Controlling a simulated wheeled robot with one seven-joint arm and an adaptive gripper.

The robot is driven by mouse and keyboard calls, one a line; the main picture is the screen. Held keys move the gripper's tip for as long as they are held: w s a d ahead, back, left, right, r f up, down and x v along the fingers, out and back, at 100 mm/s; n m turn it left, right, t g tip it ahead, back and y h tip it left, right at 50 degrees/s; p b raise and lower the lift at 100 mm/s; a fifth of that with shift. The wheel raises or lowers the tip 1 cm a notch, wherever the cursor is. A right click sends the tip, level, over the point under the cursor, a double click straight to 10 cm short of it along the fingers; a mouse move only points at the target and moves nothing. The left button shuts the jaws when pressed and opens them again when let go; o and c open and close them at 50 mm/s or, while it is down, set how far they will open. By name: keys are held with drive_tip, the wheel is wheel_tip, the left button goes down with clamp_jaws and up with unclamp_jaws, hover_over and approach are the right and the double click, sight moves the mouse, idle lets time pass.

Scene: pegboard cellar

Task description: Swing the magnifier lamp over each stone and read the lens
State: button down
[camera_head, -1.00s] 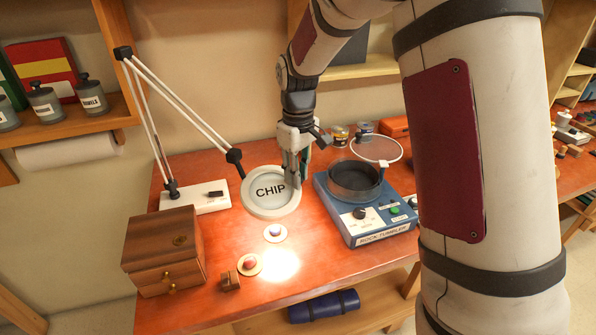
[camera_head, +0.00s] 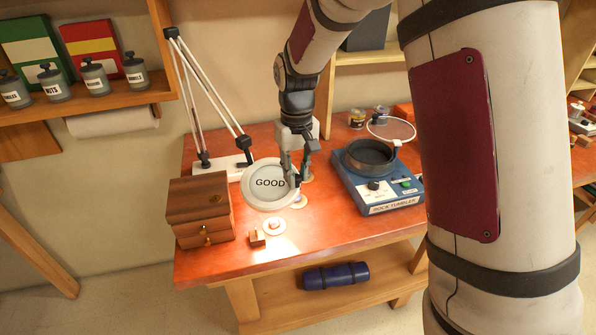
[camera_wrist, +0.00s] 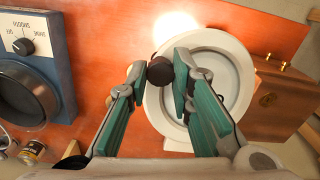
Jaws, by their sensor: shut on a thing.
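The magnifier lamp's white ring (camera_head: 249,197) hangs over the workbench, and its lens (camera_head: 270,184) reads "GOOD". My gripper (camera_head: 297,180) is at the ring's right side, its jaws shut on the lamp's dark knob (camera_wrist: 160,70). The ring (camera_wrist: 152,108) also fills the middle of the wrist view. One stone (camera_head: 272,225) sits on a pale disc just in front of the ring, in bright light. A second, bluish stone (camera_head: 299,200) sits on a disc to its right, close to the ring. Part of another disc (camera_head: 308,177) shows behind my gripper; whether it bears a stone is unclear.
A wooden drawer box (camera_head: 199,208) stands left of the ring, and a small wooden block (camera_head: 257,238) lies near the front edge. The blue rock tumbler (camera_head: 385,197) stands to the right. The lamp's arm (camera_head: 208,83) rises from a white base at the back left.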

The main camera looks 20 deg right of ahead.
drive_tip(key=c, duration=1.4)
unclamp_jaws()
wheel_tip(320, 180, up, 12)
drive_tip(key=shift+r, duration=0.1)
drive_tip(key=s+d+r+t, duration=0.3)
drive_tip(key=s+r, duration=0.4)
drive_tip(key=s, duration=0.4)
drive_tip(key=s+t, duration=0.1)
drive_tip(key=s, duration=0.3)
drive_tip(key=s+f+m+b, duration=0.1)
drive_tip(key=s, duration=0.3)
drive_tip(key=s+d+f+t, duration=0.1)
drive_tip(key=s, duration=0.4)
drive_tip(key=shift+m+t, duration=0.3)
drive_tip(key=shift+m, duration=0.1)
